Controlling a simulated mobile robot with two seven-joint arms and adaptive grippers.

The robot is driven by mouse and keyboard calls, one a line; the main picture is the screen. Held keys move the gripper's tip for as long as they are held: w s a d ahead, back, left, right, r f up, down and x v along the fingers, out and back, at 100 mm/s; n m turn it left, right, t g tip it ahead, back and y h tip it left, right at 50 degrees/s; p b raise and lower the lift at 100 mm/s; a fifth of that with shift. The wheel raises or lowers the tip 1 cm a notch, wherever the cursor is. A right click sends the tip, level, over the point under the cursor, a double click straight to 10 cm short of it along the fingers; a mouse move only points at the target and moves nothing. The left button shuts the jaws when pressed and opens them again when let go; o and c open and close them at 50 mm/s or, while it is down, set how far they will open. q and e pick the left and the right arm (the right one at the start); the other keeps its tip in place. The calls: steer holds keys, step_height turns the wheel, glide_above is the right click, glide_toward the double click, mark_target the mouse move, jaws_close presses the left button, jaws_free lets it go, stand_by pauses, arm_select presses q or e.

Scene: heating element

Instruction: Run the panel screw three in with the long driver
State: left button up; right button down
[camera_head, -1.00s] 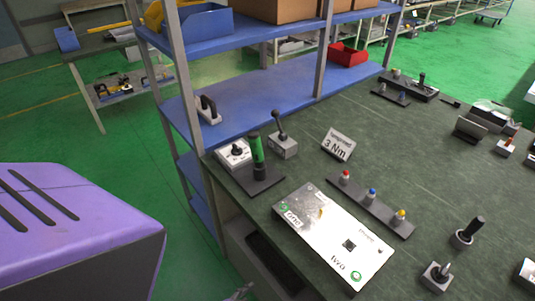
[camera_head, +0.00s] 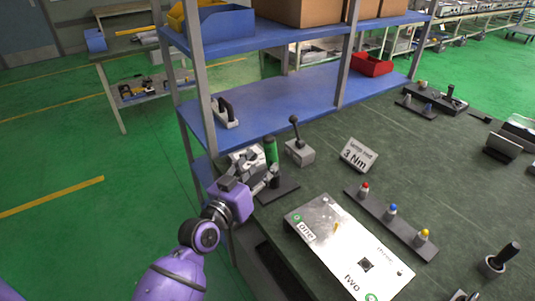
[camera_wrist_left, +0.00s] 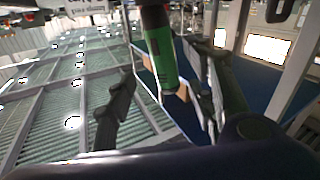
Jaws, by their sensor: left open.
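The green-handled driver (camera_head: 271,150) stands upright on a black base (camera_head: 279,190) at the bench's left edge. My left gripper (camera_head: 265,176) is open beside it, on its near left side. In the left wrist view the green handle (camera_wrist_left: 160,48) shows between the spread fingers (camera_wrist_left: 163,85); I cannot tell whether they touch it. The white panel (camera_head: 322,246) lies on the bench, marked "one", "two" and "three".
A black rail (camera_head: 405,233) with red, blue and yellow caps lies behind the panel. A "3 Nm" sign (camera_head: 358,155) and a lever box (camera_head: 299,153) stand behind the driver. A shelf post (camera_head: 205,100) rises close to my left arm.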

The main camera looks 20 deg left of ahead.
mark_target(268, 154)
arm_select(q)
steer(key=x, duration=0.4)
steer(key=p+x, duration=0.1)
steer(key=x, duration=0.1)
steer(key=shift+w+a+r, duration=0.2)
steer(key=shift+a+r, duration=0.1)
steer(key=shift+w+d+f, duration=0.1)
steer(key=shift+w, duration=0.4)
jaws_close()
